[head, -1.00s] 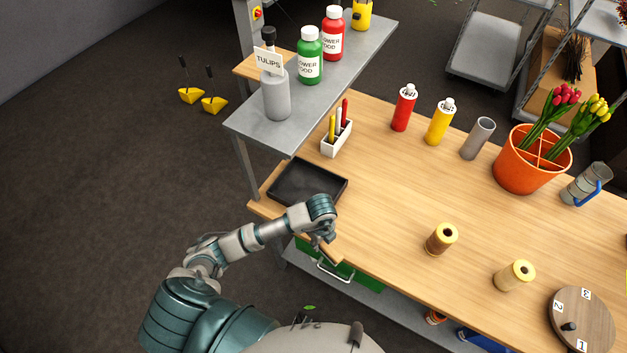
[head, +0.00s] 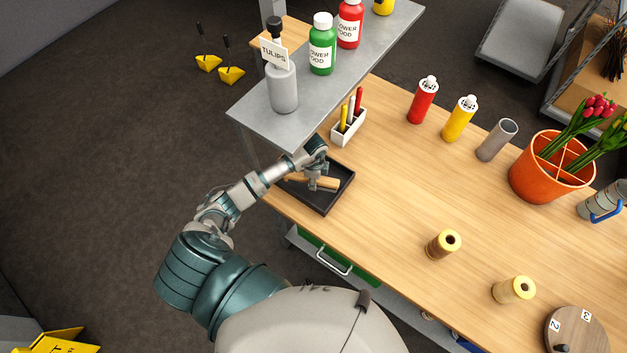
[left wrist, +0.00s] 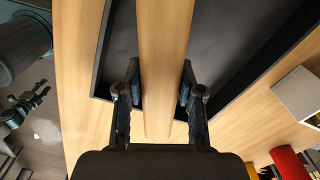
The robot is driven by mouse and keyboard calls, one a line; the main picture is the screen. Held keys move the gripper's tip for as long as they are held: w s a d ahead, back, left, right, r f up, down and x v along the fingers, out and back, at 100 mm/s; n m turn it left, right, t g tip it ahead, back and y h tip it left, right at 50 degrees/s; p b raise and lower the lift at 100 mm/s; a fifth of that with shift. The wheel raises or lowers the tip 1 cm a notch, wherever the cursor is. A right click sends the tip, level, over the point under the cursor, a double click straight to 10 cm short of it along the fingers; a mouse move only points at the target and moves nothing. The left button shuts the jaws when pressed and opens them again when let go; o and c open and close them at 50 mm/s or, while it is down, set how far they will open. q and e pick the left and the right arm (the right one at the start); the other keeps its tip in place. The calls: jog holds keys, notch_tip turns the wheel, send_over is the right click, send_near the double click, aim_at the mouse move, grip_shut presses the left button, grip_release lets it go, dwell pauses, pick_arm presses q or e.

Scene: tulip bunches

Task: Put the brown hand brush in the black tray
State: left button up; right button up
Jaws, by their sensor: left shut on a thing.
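The brown hand brush (head: 328,184) is in my left gripper (head: 318,182), over the black tray (head: 340,197) at the left end of the bench. In the left wrist view my left gripper (left wrist: 160,95) has its two dark fingers on either side of the brush's pale wooden body (left wrist: 164,50). The tray (left wrist: 235,60) lies beneath it, with bare floor showing to the right of the brush. I cannot tell whether the brush touches the tray floor. The gripper and arm hide part of the brush and the tray's left side.
A grey shelf (head: 330,80) with bottles stands just behind and above the tray. A white pen holder (head: 348,127) stands close behind the tray. The bench (head: 390,190) between is clear.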

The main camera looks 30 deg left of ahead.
pick_arm(q)
jog(key=shift+w+a+f, duration=0.15)
jog(key=shift+w+a, duration=0.2)
jog(key=shift+a, duration=0.4)
jog(key=f, duration=0.3)
jog(key=shift+a+f, duration=0.3)
jog(key=shift+d, duration=0.25)
jog(key=o, duration=1.1)
jog(key=shift+d, duration=0.15)
jog(key=shift+c, duration=0.2)
jog(key=shift+o, duration=0.3)
pick_arm(e)
jog(key=shift+s+d+r, duration=0.1)
jog(key=shift+r, duration=0.1)
pick_arm(q)
jog(key=shift+a+r, duration=0.1)
jog(key=shift+a, duration=0.1)
